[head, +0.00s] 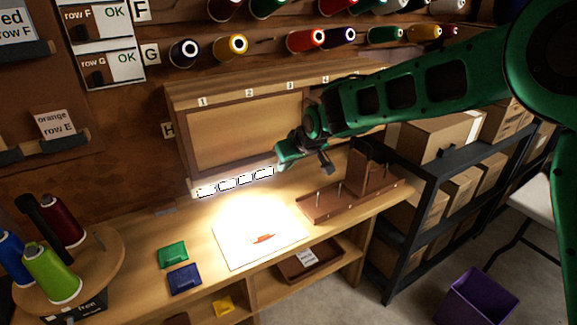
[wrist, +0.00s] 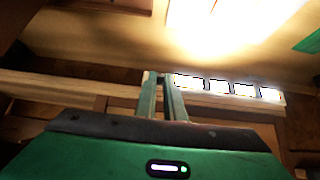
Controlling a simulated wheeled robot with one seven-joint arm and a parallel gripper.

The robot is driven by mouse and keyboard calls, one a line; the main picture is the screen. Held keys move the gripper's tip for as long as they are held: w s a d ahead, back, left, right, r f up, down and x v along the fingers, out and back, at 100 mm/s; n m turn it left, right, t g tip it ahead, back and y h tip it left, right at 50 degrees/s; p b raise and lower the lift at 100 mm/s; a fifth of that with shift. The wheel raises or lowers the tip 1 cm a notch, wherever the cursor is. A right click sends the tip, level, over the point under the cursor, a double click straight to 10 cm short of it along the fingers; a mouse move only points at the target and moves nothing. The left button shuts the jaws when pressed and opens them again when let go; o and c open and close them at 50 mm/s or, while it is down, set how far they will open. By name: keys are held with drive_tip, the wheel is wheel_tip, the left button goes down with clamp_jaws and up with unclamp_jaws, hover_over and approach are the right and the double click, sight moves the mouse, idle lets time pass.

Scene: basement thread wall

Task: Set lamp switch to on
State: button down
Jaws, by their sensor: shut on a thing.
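The lamp is a pale bar (head: 235,182) under the front of the wooden wall cabinet. Its several white segments are lit, and they also show in the wrist view (wrist: 228,88). A bright pool of light falls on the bench below. My gripper (head: 279,166) is at the right end of the bar in the head view. In the wrist view its two fingers (wrist: 161,80) are close together around a small dark piece, the lamp switch (wrist: 160,75), beside the lit segments. The fingers hide most of the switch, and the head view does not show it.
A white sheet (head: 232,246) with a small orange item lies on the bench below. Green (head: 172,254) and blue (head: 184,279) packets lie left of it. A brown peg rack (head: 335,207) stands to the right. Thread cones (head: 48,274) stand at the left. Cabinet wood is close above my gripper.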

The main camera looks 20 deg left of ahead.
drive_tip(key=shift+w+d+r, duration=0.15)
drive_tip(key=shift+w, duration=0.2)
drive_tip(key=c, duration=2)
unclamp_jaws()
drive_tip(key=shift+o, duration=0.8)
drive_tip(key=shift+s, duration=0.15)
drive_tip(key=v, duration=1)
drive_tip(key=shift+s+r, duration=0.15)
drive_tip(key=shift+s, duration=0.05)
drive_tip(key=shift+d, duration=0.1)
